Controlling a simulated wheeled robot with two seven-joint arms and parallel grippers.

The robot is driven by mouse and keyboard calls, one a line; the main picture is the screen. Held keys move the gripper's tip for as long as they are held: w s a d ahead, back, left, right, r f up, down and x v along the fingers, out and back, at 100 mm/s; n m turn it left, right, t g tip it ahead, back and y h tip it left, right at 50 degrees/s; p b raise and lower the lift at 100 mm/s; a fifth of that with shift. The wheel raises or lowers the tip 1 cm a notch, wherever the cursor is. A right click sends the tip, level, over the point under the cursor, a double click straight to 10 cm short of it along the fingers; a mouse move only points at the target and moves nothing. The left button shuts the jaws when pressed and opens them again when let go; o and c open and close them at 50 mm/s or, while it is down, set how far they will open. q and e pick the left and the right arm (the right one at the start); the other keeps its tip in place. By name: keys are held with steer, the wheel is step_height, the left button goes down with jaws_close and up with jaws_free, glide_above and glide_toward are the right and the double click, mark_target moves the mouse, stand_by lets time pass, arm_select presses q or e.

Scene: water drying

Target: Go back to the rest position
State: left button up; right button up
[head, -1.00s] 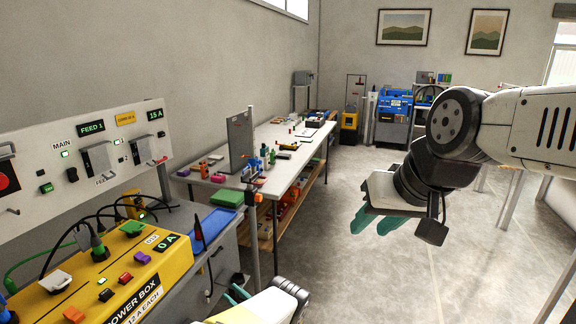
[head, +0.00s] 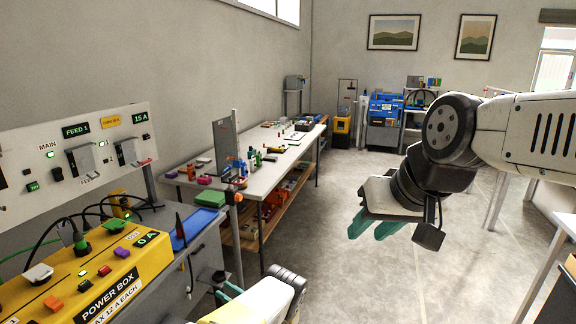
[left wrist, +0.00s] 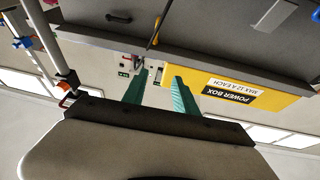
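My left gripper (head: 228,291) is at the bottom of the head view, mostly cut off, with teal fingertips showing beside the grey bench. In the left wrist view its two teal fingers (left wrist: 157,92) stand apart with nothing between them. My right gripper (head: 372,226) hangs over open floor at the right of the head view, with its two teal fingers apart and empty. The yellow power box (head: 92,283) stands at the lower left with cables plugged in. It also shows beyond the left fingers in the left wrist view (left wrist: 228,88).
A grey control panel (head: 82,148) with switches stands behind the power box. A long white workbench (head: 282,160) with tools runs along the left wall. A blue tray (head: 190,232) lies beside the box. The concrete floor (head: 340,270) ahead is clear. A table edge (head: 566,222) is at the right.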

arm_select(q)
steer(key=s+a+r+g+h, duration=0.1)
steer(key=a+r+g+h, duration=0.2)
steer(key=r+g, duration=0.55)
steer(key=s+a+r+g+h, duration=0.1)
steer(key=a+r+g+h, duration=0.25)
steer(key=r, duration=1.05)
steer(key=s+d+r+m+t+h, duration=0.3)
steer(key=s+d+r+m+h, duration=0.1)
steer(key=s+r, duration=0.4)
steer(key=s+d+r+m+t+h, duration=0.3)
steer(key=s+d+r+m+h, duration=0.2)
steer(key=s+r, duration=0.4)
steer(key=s+d+r+m+t+h, duration=0.3)
steer(key=s+r+h, duration=0.3)
steer(key=s, duration=0.5)
step_height(320, 180, up, 3)
steer(key=shift+d+f+m+h, duration=0.1)
steer(key=shift+d+m+h, duration=0.25)
steer(key=shift+d+m, duration=0.45)
